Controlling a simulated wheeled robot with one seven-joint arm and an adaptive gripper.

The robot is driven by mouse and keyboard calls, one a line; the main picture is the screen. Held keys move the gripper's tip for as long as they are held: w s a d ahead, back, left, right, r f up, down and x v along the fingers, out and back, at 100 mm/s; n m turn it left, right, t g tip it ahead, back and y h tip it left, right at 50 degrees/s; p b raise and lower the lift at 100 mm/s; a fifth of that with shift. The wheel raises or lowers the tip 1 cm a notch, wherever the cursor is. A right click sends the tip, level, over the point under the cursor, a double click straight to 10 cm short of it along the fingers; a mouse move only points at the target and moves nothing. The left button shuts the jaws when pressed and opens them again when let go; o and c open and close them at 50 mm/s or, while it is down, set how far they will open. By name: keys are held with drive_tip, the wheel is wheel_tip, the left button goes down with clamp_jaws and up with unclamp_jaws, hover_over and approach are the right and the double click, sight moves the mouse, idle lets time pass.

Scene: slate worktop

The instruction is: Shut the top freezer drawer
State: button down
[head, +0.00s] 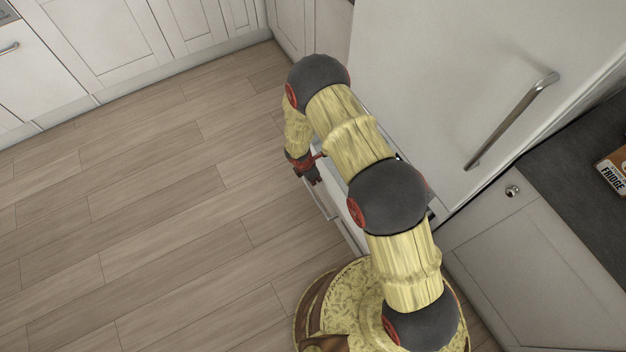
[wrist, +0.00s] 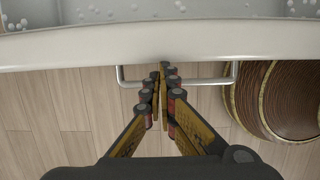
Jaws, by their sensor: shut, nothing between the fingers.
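The top freezer drawer is pulled out. In the wrist view its pale front (wrist: 60,50) runs across the upper part, with frost-specked inside showing above its rim. A metal bar handle (wrist: 205,82) is on the front's outer side. My gripper (wrist: 165,70) is shut and empty, its fingertips at the front, overlapping the handle in view; I cannot tell whether they touch. In the head view my gripper (head: 312,178) is beside the drawer (head: 327,192), which is mostly hidden behind my arm.
The tall white appliance door (head: 440,70) with a long metal handle (head: 512,120) is above the drawer. A dark worktop (head: 575,155) with a box (head: 615,168) is at right, over a cabinet (head: 540,260). Open wooden floor (head: 150,200) lies to the left.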

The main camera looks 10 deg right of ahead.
drive_tip(key=w+d+p, duration=0.2)
drive_tip(key=w+d, duration=0.2)
drive_tip(key=d, duration=0.7)
drive_tip(key=w+d+p, duration=0.3)
drive_tip(key=w+d, duration=0.2)
drive_tip(key=d, duration=0.7)
drive_tip(key=shift+w+d, duration=0.2)
drive_tip(key=shift+w, duration=0.05)
drive_tip(key=shift+f, duration=0.1)
drive_tip(key=shift+a, duration=0.1)
